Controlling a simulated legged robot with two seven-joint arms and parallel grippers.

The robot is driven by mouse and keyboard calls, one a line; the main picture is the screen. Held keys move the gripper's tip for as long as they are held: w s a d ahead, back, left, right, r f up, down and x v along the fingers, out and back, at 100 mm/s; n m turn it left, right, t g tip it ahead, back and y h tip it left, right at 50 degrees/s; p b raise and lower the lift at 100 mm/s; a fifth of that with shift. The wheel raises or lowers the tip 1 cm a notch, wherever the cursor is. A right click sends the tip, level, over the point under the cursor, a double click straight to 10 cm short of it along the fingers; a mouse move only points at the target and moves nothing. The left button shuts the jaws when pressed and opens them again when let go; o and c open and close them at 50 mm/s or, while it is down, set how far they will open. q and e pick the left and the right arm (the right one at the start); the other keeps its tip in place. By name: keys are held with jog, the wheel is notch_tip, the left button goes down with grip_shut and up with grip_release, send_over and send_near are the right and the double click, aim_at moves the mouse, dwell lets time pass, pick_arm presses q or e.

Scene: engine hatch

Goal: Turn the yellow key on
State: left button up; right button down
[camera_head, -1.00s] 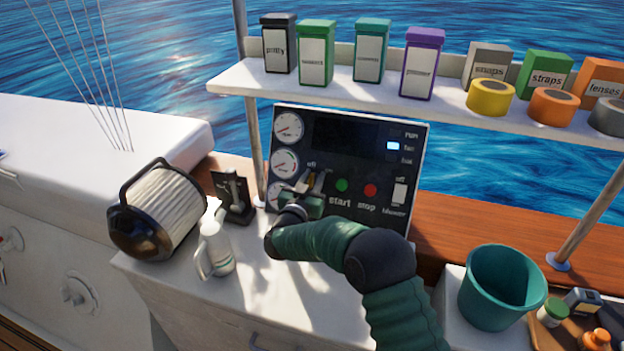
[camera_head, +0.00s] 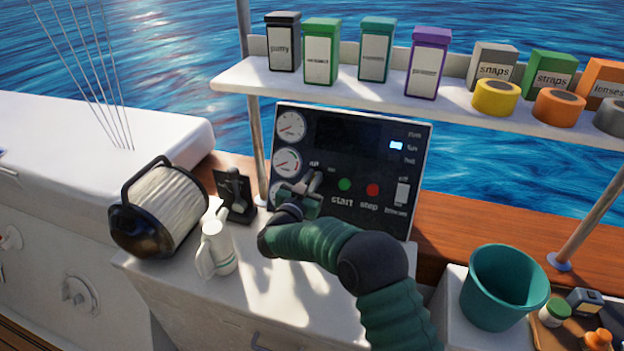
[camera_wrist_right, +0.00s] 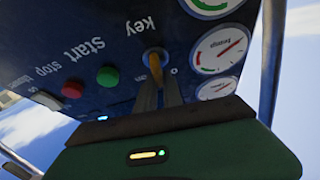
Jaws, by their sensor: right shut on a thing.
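The dark control panel (camera_head: 365,150) stands upright on the white counter. The yellow key (camera_wrist_right: 155,62) sits in the panel beside the printed word "key" in the right wrist view. My right gripper (camera_wrist_right: 159,88) is shut on the key, with its two fingers close together at the panel face. In the head view my right gripper (camera_head: 313,184) is at the panel's lower left, left of the green start button (camera_head: 344,185). There the gripper covers the key and part of the lowest gauge. My left gripper is not in view.
The red stop button (camera_head: 372,190) and a white blower switch (camera_head: 402,193) are on the panel. A loaded shelf (camera_head: 350,92) overhangs the panel. A teal bucket (camera_head: 503,287) stands right.

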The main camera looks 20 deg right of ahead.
jog(key=m+g, duration=0.1)
jog(key=m, duration=0.1)
jog(key=m+g+h, duration=0.1)
jog(key=m, duration=0.1)
jog(key=m+h, duration=0.1)
jog(key=m, duration=0.1)
jog(key=shift+s+f+m+g, duration=0.15)
jog(key=shift+f+m+g, duration=0.1)
jog(key=shift+m+g, duration=0.15)
jog(key=m+g, duration=0.1)
jog(key=m, duration=0.2)
jog(key=m+g, duration=0.1)
jog(key=m, duration=0.1)
jog(key=shift+s+d+f+m+g+p, duration=0.15)
jog(key=shift+s+f+m+g+p, duration=0.05)
jog(key=shift+m+g+p, duration=0.2)
jog(key=shift+f+m, duration=0.1)
jog(key=shift+m, duration=0.2)
jog(key=c, duration=1.5)
grip_release()
jog(key=shift+s, duration=0.1)
jog(key=shift+r, duration=0.25)
